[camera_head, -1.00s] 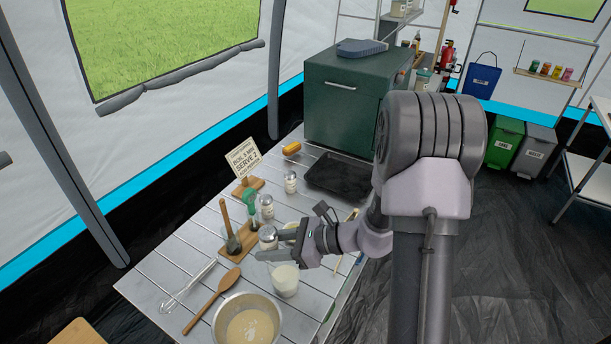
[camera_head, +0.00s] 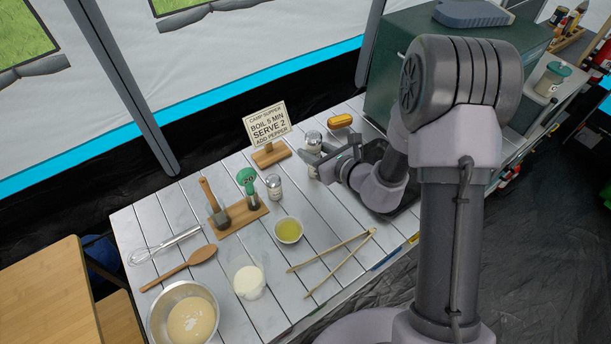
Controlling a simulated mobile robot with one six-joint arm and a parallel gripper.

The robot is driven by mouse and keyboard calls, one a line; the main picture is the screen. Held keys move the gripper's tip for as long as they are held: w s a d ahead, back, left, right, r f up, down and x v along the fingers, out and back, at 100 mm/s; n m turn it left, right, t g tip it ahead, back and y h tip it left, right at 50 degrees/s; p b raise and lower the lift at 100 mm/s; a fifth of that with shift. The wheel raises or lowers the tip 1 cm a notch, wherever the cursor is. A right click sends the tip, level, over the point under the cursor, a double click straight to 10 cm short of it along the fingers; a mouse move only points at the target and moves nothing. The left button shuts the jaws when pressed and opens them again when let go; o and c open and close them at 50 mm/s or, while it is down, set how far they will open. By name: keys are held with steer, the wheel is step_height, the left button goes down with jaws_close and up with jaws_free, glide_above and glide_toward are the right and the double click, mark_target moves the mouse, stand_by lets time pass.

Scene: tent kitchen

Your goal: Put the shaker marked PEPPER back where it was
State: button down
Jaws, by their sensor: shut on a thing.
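My gripper (camera_head: 322,162) is at the back of the slatted table, right of the sign, shut on a shaker (camera_head: 313,137). A second shaker with a silver cap (camera_head: 274,187) stands upright right of the wooden utensil stand (camera_head: 240,217). I cannot read a label on either shaker.
The sign (camera_head: 267,127) stands left of my gripper and the yellow item (camera_head: 340,121) behind it. A dark tray lies right, partly behind my arm. The oil bowl (camera_head: 289,230), tongs (camera_head: 335,262), white cup (camera_head: 249,282), whisk (camera_head: 165,244), spoon (camera_head: 180,268) and batter bowl (camera_head: 186,318) are in front.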

steer(key=m+t+h, duration=0.1)
steer(key=m+h, duration=0.1)
glide_above(296, 184)
step_height(296, 184, down, 3)
step_height(296, 184, down, 11)
steer(key=b, duration=0.4)
steer(key=shift+r, duration=0.2)
steer(key=c, duration=1.2)
jaws_free()
steer(key=shift+o, duration=0.2)
steer(key=shift+r, duration=0.1)
